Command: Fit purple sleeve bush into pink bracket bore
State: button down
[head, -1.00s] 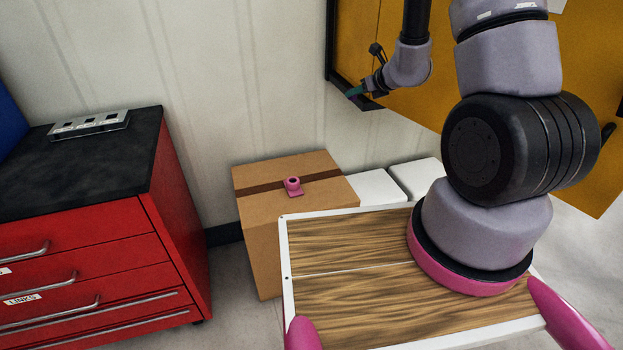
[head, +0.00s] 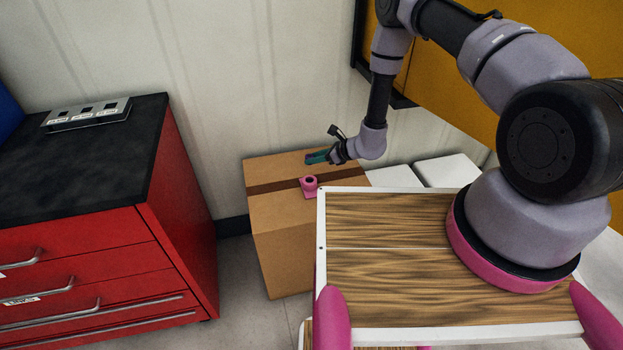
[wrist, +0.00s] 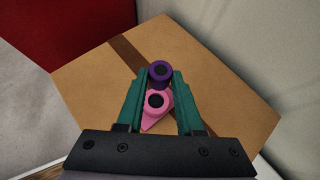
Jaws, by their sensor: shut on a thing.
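The pink bracket (head: 309,189) sits on top of the cardboard box, its round bore facing up. It also shows in the wrist view (wrist: 147,122), between my fingers and nearer the palm than the bush. The purple sleeve bush (wrist: 160,67) is between my teal fingertips, its dark hole facing the wrist camera. My gripper (wrist: 160,76) is shut on it. In the head view my gripper (head: 311,158) is over the box's back part, behind the bracket. The bush is apart from the bore; its exact height above the box is hard to tell.
The cardboard box (head: 275,215) has a brown tape strip across its top. A red drawer cabinet (head: 185,200) with a black top stands at left. My wood-topped deck (head: 385,270) is in front. White boxes (head: 447,172) stand to the right, near the wall.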

notch_tip(320, 180, down, 9)
jog(key=shift+f, duration=0.1)
dwell(0.3)
jog(key=c, duration=0.5)
grip_release()
jog(key=shift+f, duration=0.1)
jog(key=shift+c, duration=0.2)
